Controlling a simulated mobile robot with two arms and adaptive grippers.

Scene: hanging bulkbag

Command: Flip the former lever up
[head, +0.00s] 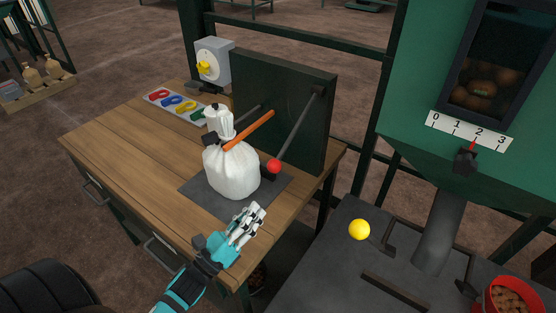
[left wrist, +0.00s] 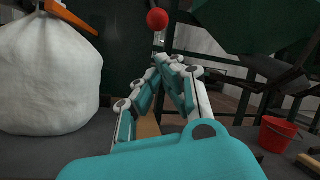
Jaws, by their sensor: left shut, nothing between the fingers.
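A dark lever rod (head: 299,128) with a red ball knob (head: 274,166) slants down from the upper right of a dark green upright panel (head: 310,90); its knob is at the low end. The knob also shows at the top of the left wrist view (left wrist: 157,19), beyond my fingertips. A tied white bag (head: 230,172) stands beside the knob, with an orange bar (head: 250,130) at its neck. My left gripper (head: 259,208) is shut and empty, in front of the bag and below the knob, apart from the knob in the head view. My right gripper is not in view.
A yellow ball knob (head: 359,229) and a red bucket (head: 512,293) are at the right. The table's left part is clear.

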